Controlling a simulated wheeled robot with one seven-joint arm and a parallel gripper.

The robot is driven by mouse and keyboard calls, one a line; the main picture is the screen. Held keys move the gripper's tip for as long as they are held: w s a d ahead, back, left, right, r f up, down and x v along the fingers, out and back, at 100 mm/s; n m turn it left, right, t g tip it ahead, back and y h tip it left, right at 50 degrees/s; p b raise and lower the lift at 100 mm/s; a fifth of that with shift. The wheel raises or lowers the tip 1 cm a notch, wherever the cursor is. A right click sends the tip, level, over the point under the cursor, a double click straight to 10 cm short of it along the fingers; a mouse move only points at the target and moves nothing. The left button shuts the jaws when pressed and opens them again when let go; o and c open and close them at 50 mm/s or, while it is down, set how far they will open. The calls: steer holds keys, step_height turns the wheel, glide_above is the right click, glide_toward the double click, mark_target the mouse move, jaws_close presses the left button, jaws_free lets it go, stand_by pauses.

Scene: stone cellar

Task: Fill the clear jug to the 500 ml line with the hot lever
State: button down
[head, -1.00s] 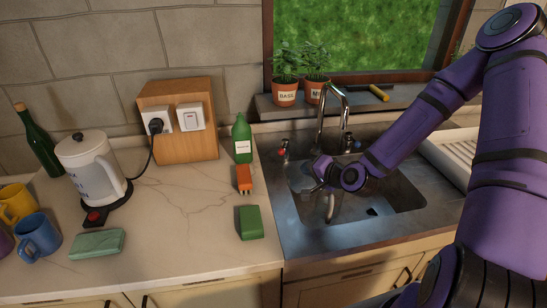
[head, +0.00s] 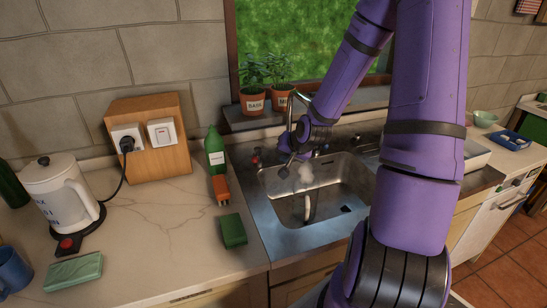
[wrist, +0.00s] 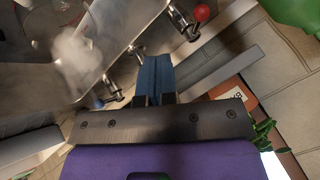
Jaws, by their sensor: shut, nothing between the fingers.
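The hot lever with its red knob (head: 256,158) stands left of the tap (head: 290,110); the red knob (wrist: 201,12) also shows at the top of the wrist view. My gripper (head: 287,166) is at the tap, between the red and blue (head: 325,149) levers. In the wrist view my gripper's blue fingers (wrist: 157,62) are shut and empty, apart from the red knob. A pale curved shape (head: 308,206), which looks like the clear jug's handle, shows in the sink. The jug's body, its 500 ml line and its water level cannot be made out. White steam hangs above it.
The sink (head: 268,212) has a steel rim. Left of it are a green bottle (head: 215,152), an orange brush (head: 220,190) and a green sponge (head: 233,230). A kettle (head: 62,190) stands farther left. Potted herbs (head: 254,103) line the sill behind the tap.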

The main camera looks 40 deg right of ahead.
mark_target(256, 154)
steer(key=w+a+f, duration=0.2)
steer(key=w+f, duration=0.4)
steer(key=w, duration=0.2)
steer(key=shift+w, duration=0.35)
steer(key=shift+a, duration=0.15)
steer(key=shift+w+a+r, duration=0.1)
steer(key=shift+w+a, duration=0.35)
steer(key=shift+s, duration=0.1)
